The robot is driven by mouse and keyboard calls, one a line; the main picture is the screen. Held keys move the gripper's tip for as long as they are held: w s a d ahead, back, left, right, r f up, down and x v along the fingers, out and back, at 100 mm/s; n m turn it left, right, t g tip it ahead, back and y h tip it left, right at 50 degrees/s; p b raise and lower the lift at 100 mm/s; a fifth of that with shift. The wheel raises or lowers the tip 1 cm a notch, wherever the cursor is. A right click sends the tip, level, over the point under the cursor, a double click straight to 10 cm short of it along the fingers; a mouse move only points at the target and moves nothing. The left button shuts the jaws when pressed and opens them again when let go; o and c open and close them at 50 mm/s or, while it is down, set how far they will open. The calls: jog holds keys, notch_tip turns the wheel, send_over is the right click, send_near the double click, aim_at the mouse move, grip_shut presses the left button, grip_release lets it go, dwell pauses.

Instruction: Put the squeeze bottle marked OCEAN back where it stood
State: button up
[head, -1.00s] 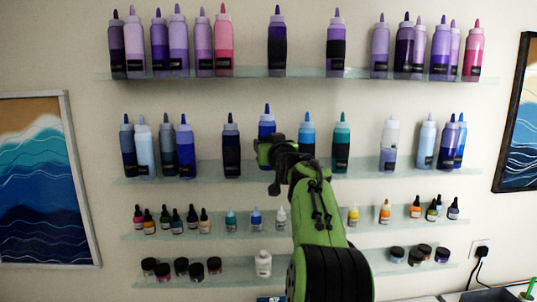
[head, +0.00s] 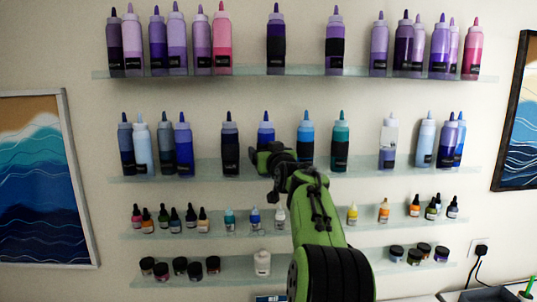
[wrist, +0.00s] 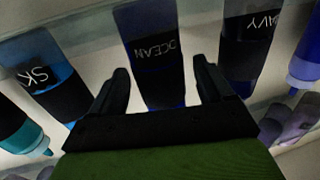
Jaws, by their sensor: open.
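The squeeze bottle marked OCEAN (head: 266,133) is deep blue and upright over the second shelf (head: 200,169) in the head view. Its tip is about level with its neighbours' tips; my gripper hides its lower part. In the wrist view the OCEAN bottle (wrist: 152,28) appears upside down, its label facing me. My gripper (wrist: 160,66) is open, with one finger to each side of the bottle. A gap shows beside the right finger; the left finger is very near the bottle's edge. My gripper also shows in the head view (head: 263,158), in front of the bottle.
A dark bottle marked NAVY (head: 230,145) stands left of it, and a lighter blue one marked SK, the rest hidden, (head: 305,138) stands right. Small dropper bottles (head: 255,220) stand on the shelf below.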

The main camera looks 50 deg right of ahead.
jog(key=shift+s+r, duration=0.1)
jog(key=shift+r, duration=0.25)
jog(key=b+v, duration=0.4)
jog(key=v, duration=0.7)
jog(key=shift+s+a+f+b, duration=0.2)
jog(key=shift+s+a+b, duration=0.1)
jog(key=shift+b, duration=0.1)
jog(key=w+a+f+n+g+y, duration=0.1)
jog(key=a+f+y, duration=0.1)
jog(key=a+f, duration=0.5)
jog(key=w+a+f+n+g+y, duration=0.1)
jog(key=w+a+f+n+y, duration=0.15)
jog(key=a, duration=0.85)
jog(key=w+a+f+n+g+y, duration=0.15)
jog(key=a+f, duration=0.25)
jog(key=a, duration=0.4)
jog(key=s+a+f+n+g+y, duration=0.1)
jog(key=s+a+f+g+y, duration=0.1)
jog(key=s+a+f, duration=0.4)
jog(key=s+a+f+n+g+y, duration=0.1)
jog(key=s+a+f+g+y, duration=0.2)
jog(key=s+a+f, duration=0.4)
jog(key=s+f, duration=0.3)
jog(key=s, duration=0.2)
jog(key=shift+s+a+f+n, duration=0.25)
jog(key=shift+a+f+n, duration=0.05)
jog(key=shift+f, duration=0.05)
